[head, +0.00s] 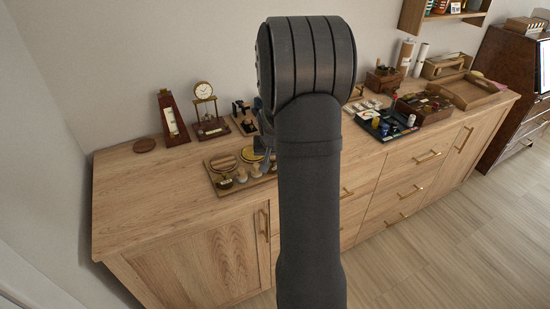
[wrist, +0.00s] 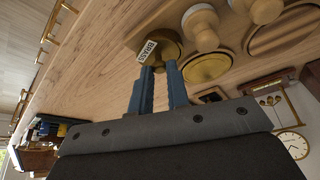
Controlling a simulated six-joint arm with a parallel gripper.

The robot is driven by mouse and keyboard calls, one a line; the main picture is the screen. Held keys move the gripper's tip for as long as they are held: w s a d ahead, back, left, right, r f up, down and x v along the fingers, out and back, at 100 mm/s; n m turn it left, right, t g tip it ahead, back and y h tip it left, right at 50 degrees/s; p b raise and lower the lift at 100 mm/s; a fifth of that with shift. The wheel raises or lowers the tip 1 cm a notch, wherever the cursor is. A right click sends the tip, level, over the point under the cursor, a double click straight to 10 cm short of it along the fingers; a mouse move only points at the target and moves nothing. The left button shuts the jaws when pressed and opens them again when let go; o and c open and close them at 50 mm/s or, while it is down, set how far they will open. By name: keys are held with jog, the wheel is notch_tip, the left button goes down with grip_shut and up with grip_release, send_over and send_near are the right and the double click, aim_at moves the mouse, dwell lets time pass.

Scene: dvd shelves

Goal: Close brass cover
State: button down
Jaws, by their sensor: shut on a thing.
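In the wrist view, the blue fingers of my gripper (wrist: 160,68) reach to a round, brass-coloured piece (wrist: 172,47) beside a small white label reading BRASS (wrist: 147,51). The gripper is shut on this piece. The fingertips partly hide it, so I cannot tell whether it is seated or raised. A flat gold disc (wrist: 207,68) lies close by. In the head view my arm covers most of the gripper, at the right end of a wooden tray (head: 213,178). The gold disc (head: 250,155) shows there too.
Pale round knobs (wrist: 201,26) stand beside the piece, with a round wooden disc (wrist: 285,32) beyond. A clock (head: 204,91) and a metronome (head: 171,117) stand behind the tray. The cabinet top (head: 135,195) is clear at left.

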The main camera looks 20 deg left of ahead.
jog(key=shift+w+a+m+h, duration=0.15)
jog(key=shift+a+m+h, duration=0.2)
jog(key=shift+m, duration=0.6)
jog(key=shift+w+a+m+h, duration=0.1)
jog(key=shift+a+m+h, duration=0.2)
jog(key=shift+m, duration=0.65)
jog(key=c, duration=1.4)
grip_release()
jog(key=shift+r, duration=0.1)
jog(key=v, duration=1.7)
jog(key=shift+s, duration=0.1)
